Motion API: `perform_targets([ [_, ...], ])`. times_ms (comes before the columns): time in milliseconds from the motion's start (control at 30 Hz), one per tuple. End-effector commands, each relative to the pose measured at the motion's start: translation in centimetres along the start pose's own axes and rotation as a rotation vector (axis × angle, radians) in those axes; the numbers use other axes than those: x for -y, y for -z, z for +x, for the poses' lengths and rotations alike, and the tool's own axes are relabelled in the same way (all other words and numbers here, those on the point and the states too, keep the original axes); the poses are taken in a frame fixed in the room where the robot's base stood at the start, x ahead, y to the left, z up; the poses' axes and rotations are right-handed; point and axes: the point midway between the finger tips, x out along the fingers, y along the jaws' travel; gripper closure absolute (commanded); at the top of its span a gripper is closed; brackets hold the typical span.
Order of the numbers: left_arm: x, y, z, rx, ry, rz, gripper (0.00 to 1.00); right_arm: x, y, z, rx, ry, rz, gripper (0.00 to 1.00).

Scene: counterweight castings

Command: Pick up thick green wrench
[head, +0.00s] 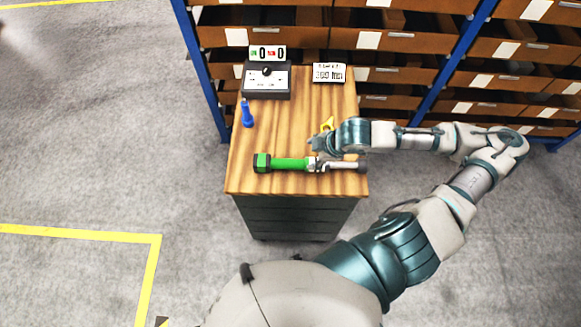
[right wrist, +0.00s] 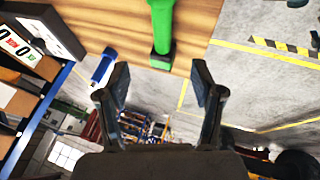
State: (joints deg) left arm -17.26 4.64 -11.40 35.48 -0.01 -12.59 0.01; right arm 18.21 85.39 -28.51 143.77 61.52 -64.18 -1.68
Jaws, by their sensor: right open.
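The thick green wrench (head: 289,163) lies across the near part of the wooden tabletop. It has a green handle, a black and green end at left and a grey metal head at right. Its green part also shows at the top of the right wrist view (right wrist: 161,22). My right gripper (head: 315,143) is at the tabletop just behind the wrench, near where green meets metal. In the right wrist view its two dark fingers (right wrist: 160,82) are apart with nothing between them. Whether it touches the wrench cannot be told. My left gripper is not in view.
On the wooden cabinet top (head: 240,179) stand a blue tool (head: 247,114), a yellow item (head: 328,124) partly beside my gripper, a grey counter box (head: 266,80) and a small sign (head: 329,73). Shelves with brown bins (head: 400,41) stand behind. The floor at left is clear.

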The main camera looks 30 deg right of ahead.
Motion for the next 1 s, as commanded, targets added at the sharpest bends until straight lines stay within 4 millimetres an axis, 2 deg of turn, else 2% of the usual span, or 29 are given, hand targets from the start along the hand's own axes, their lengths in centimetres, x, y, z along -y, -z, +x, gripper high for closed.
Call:
perform_targets([
  [33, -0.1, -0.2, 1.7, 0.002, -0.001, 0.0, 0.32, 0.2, -0.2, 1.1, -0.002, 0.0, -0.001, 0.33],
  [133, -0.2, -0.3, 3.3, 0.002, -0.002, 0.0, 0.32, 0.3, -0.3, 1.8, -0.002, 0.001, -0.003, 0.33],
  [367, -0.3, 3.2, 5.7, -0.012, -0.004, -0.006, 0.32, 0.3, -0.1, 4.0, -0.003, 0.001, -0.003, 0.33],
  [633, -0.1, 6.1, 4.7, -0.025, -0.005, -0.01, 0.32, 0.3, 0.2, 9.0, 0.001, 0.004, -0.001, 0.33],
  [867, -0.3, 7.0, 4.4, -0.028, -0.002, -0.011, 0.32, 0.2, 0.0, 10.9, -0.001, 0.002, -0.002, 0.33],
  [1000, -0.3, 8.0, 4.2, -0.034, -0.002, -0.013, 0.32, 0.6, 0.0, 12.9, -0.002, 0.005, 0.0, 0.33],
])
